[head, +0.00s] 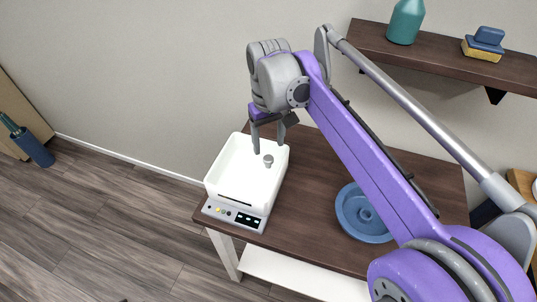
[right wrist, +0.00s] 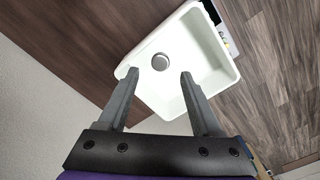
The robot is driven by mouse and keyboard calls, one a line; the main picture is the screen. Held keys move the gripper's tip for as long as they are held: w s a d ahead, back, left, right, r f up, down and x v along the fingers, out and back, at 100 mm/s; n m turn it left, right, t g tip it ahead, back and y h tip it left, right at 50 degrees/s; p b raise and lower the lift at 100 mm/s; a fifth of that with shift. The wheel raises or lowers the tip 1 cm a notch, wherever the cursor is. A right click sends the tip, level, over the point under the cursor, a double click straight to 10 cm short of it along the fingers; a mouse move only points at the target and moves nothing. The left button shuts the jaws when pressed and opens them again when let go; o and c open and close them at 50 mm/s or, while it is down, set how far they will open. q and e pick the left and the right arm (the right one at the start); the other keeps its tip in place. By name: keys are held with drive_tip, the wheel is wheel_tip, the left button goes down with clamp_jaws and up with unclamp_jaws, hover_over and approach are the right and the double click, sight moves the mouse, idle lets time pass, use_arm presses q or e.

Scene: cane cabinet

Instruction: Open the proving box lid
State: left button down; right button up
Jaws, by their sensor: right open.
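The proving box (head: 238,190) is white with a grey control panel at its front and stands at the left end of the dark table. A round grey knob (head: 268,160) shows within its white top, and it shows also in the right wrist view (right wrist: 160,62). I cannot tell the lid's edge from the box walls. My right gripper (head: 268,148) is open and empty over the back part of the box, fingers pointing down. In the right wrist view the knob appears just beyond and between the fingertips (right wrist: 159,75), with no visible contact. My left gripper is not in view.
A blue round dish (head: 364,232) lies on the table (head: 308,217) right of the box, under my right arm. A wall shelf (head: 455,55) above holds a teal vase (head: 406,22) and a small stack of blocks (head: 483,44).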

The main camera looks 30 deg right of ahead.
sight(268, 158)
wheel_tip(268, 158, down, 5)
drive_tip(key=shift+f, duration=0.1)
idle(0.3)
clamp_jaws()
idle(1.3)
